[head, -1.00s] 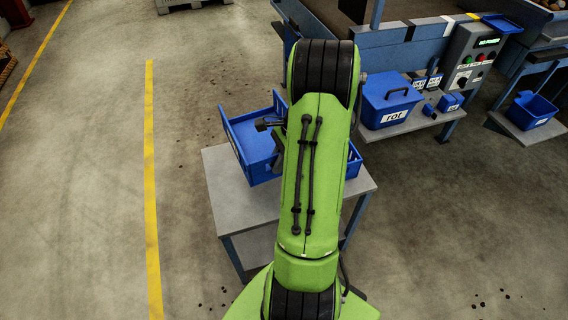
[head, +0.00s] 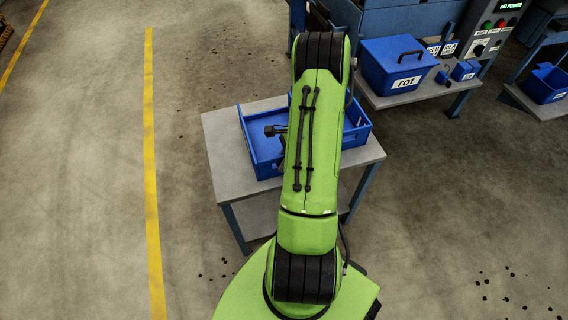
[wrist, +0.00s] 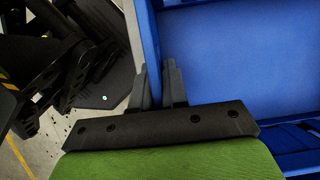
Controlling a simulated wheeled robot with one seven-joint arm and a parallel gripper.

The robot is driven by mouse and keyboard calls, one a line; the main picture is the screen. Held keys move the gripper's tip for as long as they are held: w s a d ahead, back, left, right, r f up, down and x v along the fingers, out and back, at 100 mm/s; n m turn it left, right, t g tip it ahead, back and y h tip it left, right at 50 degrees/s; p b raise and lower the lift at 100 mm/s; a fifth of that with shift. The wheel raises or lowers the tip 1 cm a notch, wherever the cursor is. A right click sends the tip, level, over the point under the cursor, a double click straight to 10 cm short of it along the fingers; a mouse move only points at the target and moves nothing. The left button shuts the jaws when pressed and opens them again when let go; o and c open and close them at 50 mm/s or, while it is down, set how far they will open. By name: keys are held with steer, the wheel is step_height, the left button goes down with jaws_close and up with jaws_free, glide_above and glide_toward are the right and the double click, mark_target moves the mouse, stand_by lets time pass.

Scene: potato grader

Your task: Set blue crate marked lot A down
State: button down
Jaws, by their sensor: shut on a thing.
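The blue crate (head: 262,150) is at the tabletop in the head view, with my arm hiding its middle. It looks level, but I cannot tell whether its base touches the top. The lot A mark does not show. In the wrist view, my gripper (wrist: 159,78) is shut on the side wall of the crate (wrist: 235,55), one finger on each side of it. The crate's bare blue floor shows to the right of the fingers. The grey table (head: 226,145) extends past the crate on its left and near sides.
Another blue bin (head: 548,83) is at the far right. Floor left of the table is open.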

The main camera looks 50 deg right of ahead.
steer(key=c, duration=1.2)
jaws_free()
steer(key=shift+o, duration=0.2)
steer(key=shift+r, duration=0.1)
